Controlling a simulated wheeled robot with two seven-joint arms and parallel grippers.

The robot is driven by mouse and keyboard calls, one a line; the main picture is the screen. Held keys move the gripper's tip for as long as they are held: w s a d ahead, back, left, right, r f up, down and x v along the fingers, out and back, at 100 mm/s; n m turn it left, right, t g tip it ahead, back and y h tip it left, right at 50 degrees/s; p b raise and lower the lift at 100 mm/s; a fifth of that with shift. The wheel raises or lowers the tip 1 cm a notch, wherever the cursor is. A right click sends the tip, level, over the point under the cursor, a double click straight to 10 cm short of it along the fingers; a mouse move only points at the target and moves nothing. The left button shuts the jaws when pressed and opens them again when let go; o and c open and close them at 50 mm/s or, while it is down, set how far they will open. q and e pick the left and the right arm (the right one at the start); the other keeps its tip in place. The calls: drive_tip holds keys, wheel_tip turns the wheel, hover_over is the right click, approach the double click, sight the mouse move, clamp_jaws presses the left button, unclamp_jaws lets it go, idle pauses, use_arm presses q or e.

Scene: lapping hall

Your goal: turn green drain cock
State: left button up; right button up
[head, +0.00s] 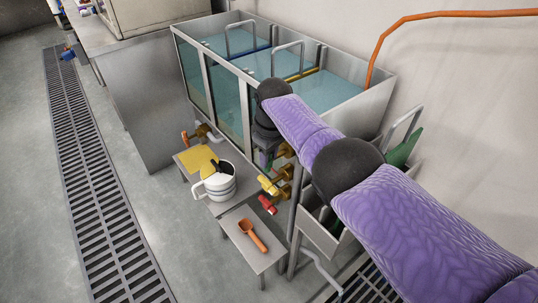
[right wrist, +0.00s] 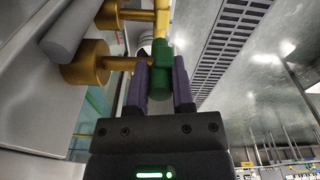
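The green drain cock's handle (right wrist: 160,75) hangs from a brass fitting (right wrist: 85,65) in the right wrist view. My right gripper (right wrist: 160,82) has one purple finger on each side of it, both very close. I cannot tell whether the fingers press on it. In the head view my right gripper (head: 266,157) is low at the tank front, mostly hidden by its own arm, and only a sliver of green shows there. A yellow cock handle (head: 268,185) and a red one (head: 267,205) sit nearer the viewer. My left gripper is not in view.
A glass-fronted tank (head: 222,95) of bluish water stands behind the cocks. A grey bench (head: 232,204) holds a white jug (head: 216,188) and a yellow cloth (head: 197,158); an orange scoop (head: 251,235) lies at its lower end. Floor is open left, beside a drain grate (head: 95,180).

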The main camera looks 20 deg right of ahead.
drive_tip(key=o, duration=0.4)
drive_tip(key=r+p, duration=0.2)
drive_tip(key=r, duration=0.1)
drive_tip(key=r+p, duration=0.2)
drive_tip(key=r, duration=0.1)
drive_tip(key=r+p, duration=0.3)
drive_tip(key=r, duration=0.1)
drive_tip(key=shift+s+d, duration=0.1)
drive_tip(key=shift+s, duration=0.25)
drive_tip(key=shift+f, duration=0.1)
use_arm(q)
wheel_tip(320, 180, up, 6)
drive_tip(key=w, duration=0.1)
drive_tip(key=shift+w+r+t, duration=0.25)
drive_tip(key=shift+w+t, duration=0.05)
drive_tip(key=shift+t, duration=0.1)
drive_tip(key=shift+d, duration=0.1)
